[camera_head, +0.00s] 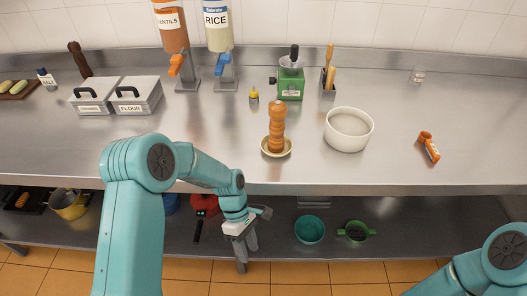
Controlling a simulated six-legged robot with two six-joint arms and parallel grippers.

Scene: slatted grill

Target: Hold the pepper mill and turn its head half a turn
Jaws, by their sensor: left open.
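The pepper mill (277,128), light brown turned wood with a rounded head, stands upright in a small cream dish (264,152) near the counter's front edge. My left gripper (258,228) is open and empty. It hangs in front of the counter's edge, nearer to me and a little left of the mill, apart from it. Part of my right arm (490,265) shows at the lower right, but its gripper is outside the picture. A darker brown turned wooden piece (80,59) stands at the back left.
A white bowl (348,132) stands right of the mill. A small yellow-topped bottle (254,96) and a green grinder (290,82) are behind it. Lidded tins (138,98) stand at left, an orange tool (428,146) lies at right. The steel counter (205,135) left of the mill is clear.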

